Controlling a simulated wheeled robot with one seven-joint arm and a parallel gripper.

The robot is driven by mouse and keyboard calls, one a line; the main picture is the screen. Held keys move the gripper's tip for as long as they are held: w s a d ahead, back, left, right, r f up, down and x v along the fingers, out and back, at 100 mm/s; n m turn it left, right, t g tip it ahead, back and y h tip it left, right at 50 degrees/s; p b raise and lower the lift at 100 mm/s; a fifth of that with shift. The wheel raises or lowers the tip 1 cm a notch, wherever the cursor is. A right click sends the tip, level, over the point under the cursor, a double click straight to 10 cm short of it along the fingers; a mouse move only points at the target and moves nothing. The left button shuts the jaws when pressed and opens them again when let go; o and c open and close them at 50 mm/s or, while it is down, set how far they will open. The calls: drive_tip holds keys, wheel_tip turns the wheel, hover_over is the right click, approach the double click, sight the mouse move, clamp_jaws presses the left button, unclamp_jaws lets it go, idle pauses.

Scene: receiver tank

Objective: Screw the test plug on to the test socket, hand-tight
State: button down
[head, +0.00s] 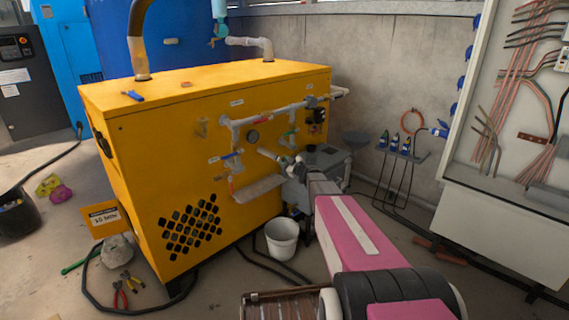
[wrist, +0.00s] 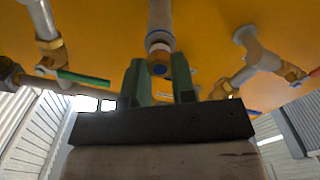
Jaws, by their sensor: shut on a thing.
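In the wrist view, my gripper (wrist: 158,78) points at the yellow machine, with its two green fingers upright. I cannot tell whether the two touch or are threaded together. In the head view, my gripper (head: 286,164) is at the machine's front by a pale pipe stub (head: 268,154); the plug is too small to make out.
A valve with a green handle (wrist: 82,77) is left of my fingers, and another valve (wrist: 262,58) is to the right. A white bucket (head: 282,238) stands on the floor below.

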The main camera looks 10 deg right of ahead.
drive_tip(key=shift+w+a, duration=0.2)
drive_tip(key=shift+w, duration=0.1)
idle(0.8)
